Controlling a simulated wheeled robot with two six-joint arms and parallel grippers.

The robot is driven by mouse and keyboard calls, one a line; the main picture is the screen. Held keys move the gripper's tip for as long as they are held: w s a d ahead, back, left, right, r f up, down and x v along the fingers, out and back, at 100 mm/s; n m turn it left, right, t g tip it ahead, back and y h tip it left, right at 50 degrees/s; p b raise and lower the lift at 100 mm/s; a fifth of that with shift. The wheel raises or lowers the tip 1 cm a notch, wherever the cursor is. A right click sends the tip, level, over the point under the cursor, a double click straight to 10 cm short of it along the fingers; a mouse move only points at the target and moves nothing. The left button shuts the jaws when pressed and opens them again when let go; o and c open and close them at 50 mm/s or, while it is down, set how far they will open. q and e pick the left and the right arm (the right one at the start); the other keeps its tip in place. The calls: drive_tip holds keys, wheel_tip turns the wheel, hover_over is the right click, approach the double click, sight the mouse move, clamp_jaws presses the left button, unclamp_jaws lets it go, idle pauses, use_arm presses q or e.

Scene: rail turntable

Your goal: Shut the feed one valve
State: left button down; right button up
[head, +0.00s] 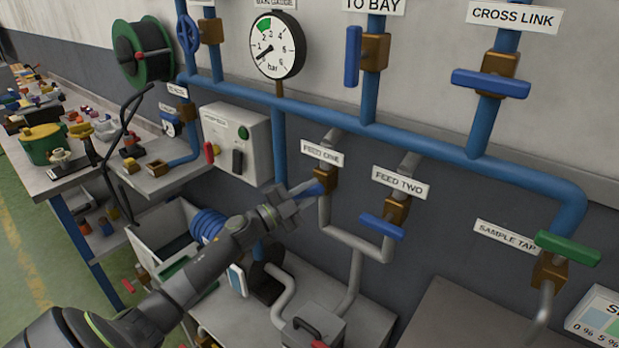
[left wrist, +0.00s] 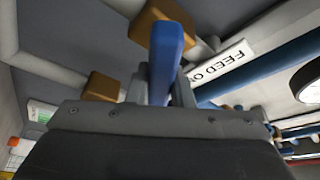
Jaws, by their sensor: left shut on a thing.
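The feed one valve is a brass body (head: 325,180) on a grey pipe under the blue main pipe, just below the "FEED ONE" label (head: 322,153). Its blue lever handle (head: 314,188) reaches left from the body, partly covered by my gripper. My left gripper (head: 303,195) is shut on this handle. In the left wrist view the blue handle (left wrist: 166,58) stands between the fingers, with the brass body (left wrist: 160,23) beyond it and the upside-down label (left wrist: 222,68) to the right. The handle's exact angle to its pipe is hard to tell. My right gripper is out of view.
The feed two valve (head: 397,210) is close on the right, its blue handle (head: 382,226) across its pipe. A switch box (head: 236,140) is on the wall to the left.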

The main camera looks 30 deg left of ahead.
use_arm(q)
drive_tip(key=m+g+p, duration=0.2)
drive_tip(key=m+p, duration=0.1)
drive_tip(key=m, duration=0.1)
drive_tip(key=shift+m+p, duration=0.3)
drive_tip(key=shift+m, duration=0.1)
drive_tip(key=shift+d+f+m+g+p, duration=0.15)
drive_tip(key=shift+m+g+p, duration=0.1)
drive_tip(key=shift+m+p, duration=0.35)
drive_tip(key=shift+a+f+m+g+p, duration=0.15)
drive_tip(key=shift+m+g+p, duration=0.2)
drive_tip(key=shift+m, duration=0.35)
drive_tip(key=shift+d+f, duration=0.1)
drive_tip(key=c, duration=1.3)
unclamp_jaws()
